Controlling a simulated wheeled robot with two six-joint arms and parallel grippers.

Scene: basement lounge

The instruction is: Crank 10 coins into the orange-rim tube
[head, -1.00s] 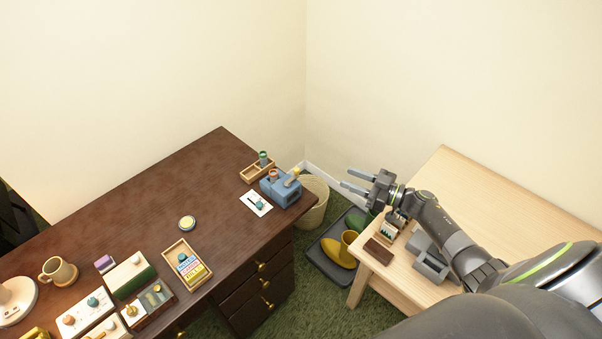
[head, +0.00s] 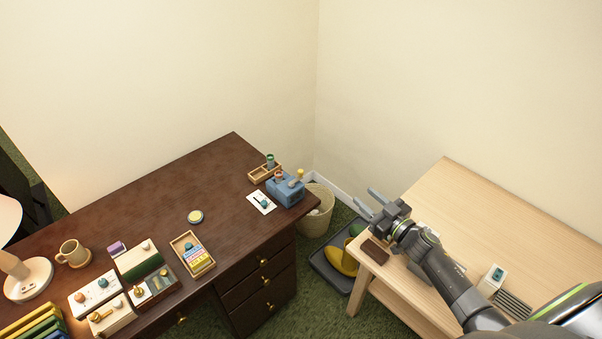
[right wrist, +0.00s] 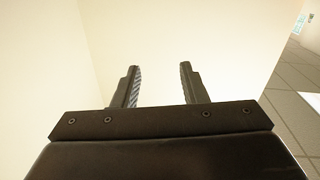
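A blue box-shaped machine (head: 286,190), likely the coin dispenser, stands at the right end of the dark desk (head: 215,165). A small tube with an orange-red top (head: 279,176) is at its left side, and a yellowish knob (head: 300,174) shows at its upper right. A tube with a green top (head: 270,160) stands in a wooden tray (head: 259,174) behind it. Coins are too small to make out. My right gripper (head: 369,203) is open and empty, right of the machine and apart from it; its two spread fingers (right wrist: 160,86) show against bare wall in the right wrist view. My left gripper is out of view.
A white card (head: 261,202) lies before the machine. A wicker basket (head: 317,212) and a dark tray with yellow boots (head: 341,260) fill the floor gap between desk and pale wooden table (head: 500,225). A mug, lamp and several boxes crowd the desk's left.

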